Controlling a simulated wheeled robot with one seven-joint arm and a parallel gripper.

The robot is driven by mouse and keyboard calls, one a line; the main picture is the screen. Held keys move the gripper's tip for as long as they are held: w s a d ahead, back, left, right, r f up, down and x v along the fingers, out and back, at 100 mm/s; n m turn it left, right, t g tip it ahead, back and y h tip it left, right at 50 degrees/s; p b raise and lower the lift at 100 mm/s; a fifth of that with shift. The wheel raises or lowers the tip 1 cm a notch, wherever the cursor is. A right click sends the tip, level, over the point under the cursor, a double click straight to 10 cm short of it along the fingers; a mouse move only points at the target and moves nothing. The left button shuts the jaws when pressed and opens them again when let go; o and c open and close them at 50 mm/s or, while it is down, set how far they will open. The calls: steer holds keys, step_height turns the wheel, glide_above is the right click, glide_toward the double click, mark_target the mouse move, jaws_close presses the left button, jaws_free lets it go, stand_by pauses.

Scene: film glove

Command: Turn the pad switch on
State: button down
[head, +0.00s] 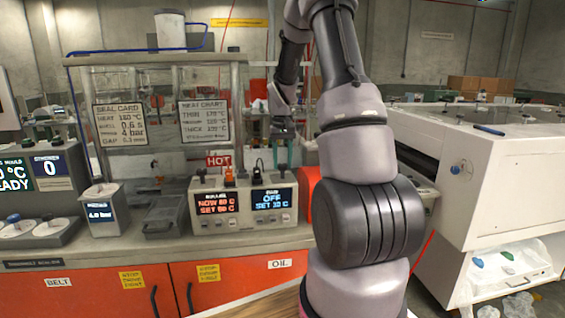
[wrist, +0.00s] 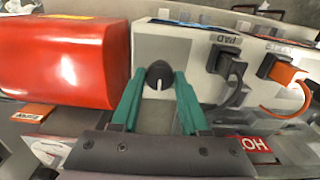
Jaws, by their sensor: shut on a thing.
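The pad switch (wrist: 158,76) is a round black knob with a white pointer line, on the pale back part of the control box (wrist: 205,90), beside the label PAD. In the wrist view my green-fingered gripper (wrist: 158,82) has one finger on each side of the knob and is shut on it. In the head view my gripper (head: 283,143) is behind the right end of the control box (head: 243,222); the knob is hidden there. The right display (head: 272,200) reads OFF, with a set line below; the left display (head: 215,203) reads NOW 80 and SET 80.
A red cylinder (wrist: 65,62) lies close beside the box. A black plug (wrist: 226,60) and an orange plug (wrist: 285,72) with cables sit near the knob. A HOT sign (head: 217,161) and framed posts stand behind. A large white machine (head: 490,160) is at right.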

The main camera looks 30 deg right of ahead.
mark_target(282, 164)
steer(key=m, duration=0.4)
steer(key=shift+m, duration=2.6)
steer(key=shift+c, duration=2.1)
jaws_free()
steer(key=shift+r, duration=0.15)
step_height(282, 164, up, 11)
steer(key=shift+f, duration=0.2)
